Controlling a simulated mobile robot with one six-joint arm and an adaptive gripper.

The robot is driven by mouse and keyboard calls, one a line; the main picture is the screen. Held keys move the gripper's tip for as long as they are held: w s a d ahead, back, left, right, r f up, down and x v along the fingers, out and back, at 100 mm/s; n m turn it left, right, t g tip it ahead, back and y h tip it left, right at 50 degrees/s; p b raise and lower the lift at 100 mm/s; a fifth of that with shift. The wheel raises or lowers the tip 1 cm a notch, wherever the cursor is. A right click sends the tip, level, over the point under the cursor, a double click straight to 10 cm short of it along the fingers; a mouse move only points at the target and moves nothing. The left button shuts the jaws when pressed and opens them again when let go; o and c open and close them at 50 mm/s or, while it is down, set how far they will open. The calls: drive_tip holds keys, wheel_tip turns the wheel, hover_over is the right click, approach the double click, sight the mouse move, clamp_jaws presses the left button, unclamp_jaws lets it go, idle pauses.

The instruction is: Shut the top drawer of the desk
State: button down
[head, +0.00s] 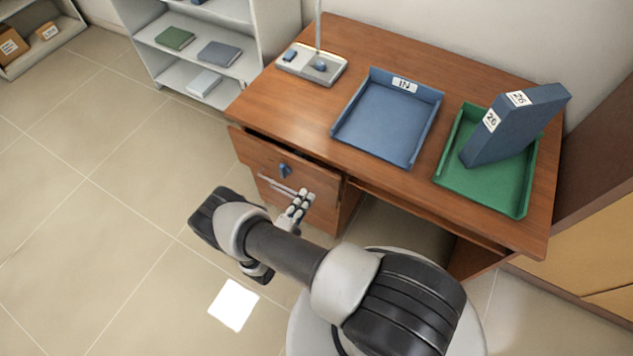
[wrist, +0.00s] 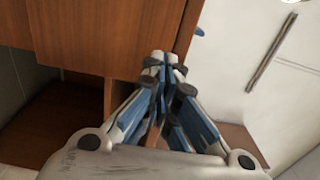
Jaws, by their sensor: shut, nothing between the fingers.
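The brown wooden desk (head: 290,105) stands against the wall. Its top drawer (head: 256,154) sits at the left under the desktop and juts out, with a dark gap behind its front edge. A blue tag or key (head: 284,170) is on the drawer front, and a pale bar handle (head: 275,186) shows below it. My gripper (head: 304,196) is shut and empty, close to the right part of the drawer front; I cannot tell if it touches. In the wrist view the shut fingers (wrist: 166,58) are beside a wooden panel (wrist: 100,35).
On the desktop are a blue tray (head: 385,125), a green tray (head: 480,190) holding a tilted blue binder (head: 515,125), and a grey lamp base (head: 312,65). A grey shelf (head: 205,50) stands behind left. The tiled floor (head: 90,220) at left is clear.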

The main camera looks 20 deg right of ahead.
sight(321, 175)
drive_tip(key=x, duration=0.7)
drive_tip(key=shift+d+b, duration=0.1)
drive_tip(key=shift+b, duration=0.25)
drive_tip(key=shift+w, duration=0.1)
